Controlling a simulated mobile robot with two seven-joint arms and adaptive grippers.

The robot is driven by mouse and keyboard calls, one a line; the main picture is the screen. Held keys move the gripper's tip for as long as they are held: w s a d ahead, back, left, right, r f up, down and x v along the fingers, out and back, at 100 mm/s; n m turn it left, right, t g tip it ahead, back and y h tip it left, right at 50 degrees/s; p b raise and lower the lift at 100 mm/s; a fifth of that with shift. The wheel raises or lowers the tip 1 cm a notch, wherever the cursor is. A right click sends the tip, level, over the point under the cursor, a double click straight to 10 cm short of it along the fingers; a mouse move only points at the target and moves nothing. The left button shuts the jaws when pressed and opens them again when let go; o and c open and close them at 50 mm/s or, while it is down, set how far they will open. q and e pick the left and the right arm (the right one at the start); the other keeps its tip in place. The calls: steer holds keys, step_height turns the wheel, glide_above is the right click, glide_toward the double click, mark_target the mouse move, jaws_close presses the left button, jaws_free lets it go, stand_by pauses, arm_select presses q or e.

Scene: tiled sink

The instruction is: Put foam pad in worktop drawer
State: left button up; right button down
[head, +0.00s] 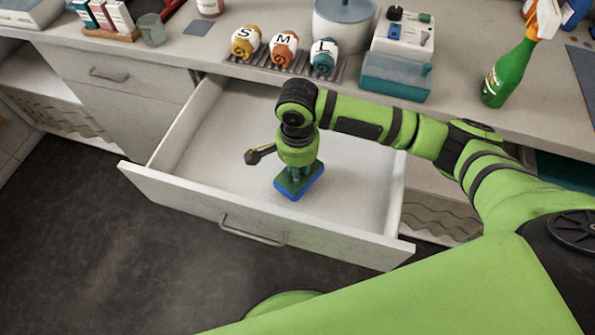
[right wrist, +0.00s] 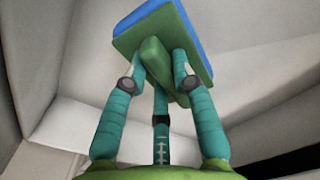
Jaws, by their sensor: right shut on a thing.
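The worktop drawer (head: 353,206) is pulled open below the worktop, and its white floor shows around my right arm. My right gripper (head: 298,176) points down inside the drawer's outline and is shut on the foam pad (head: 303,187). The pad is blue below and green on top. In the right wrist view the fingers of my right gripper (right wrist: 163,65) pinch a raised green ridge on the pad (right wrist: 200,22). I cannot tell whether the pad touches the drawer floor. My left gripper is not in view.
The drawer front with its handle (head: 252,235) faces the dark floor. On the worktop stand several labelled rolls (head: 284,48) on a rack, a teal and white box (head: 398,70) and a green spray bottle (head: 509,72). The drawer's left part is clear.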

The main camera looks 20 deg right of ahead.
steer(key=shift+f, duration=1.2)
steer(key=c, duration=1)
jaws_free()
steer(key=shift+f, duration=0.1)
step_height(320, 180, up, 12)
steer(key=shift+r, duration=0.15)
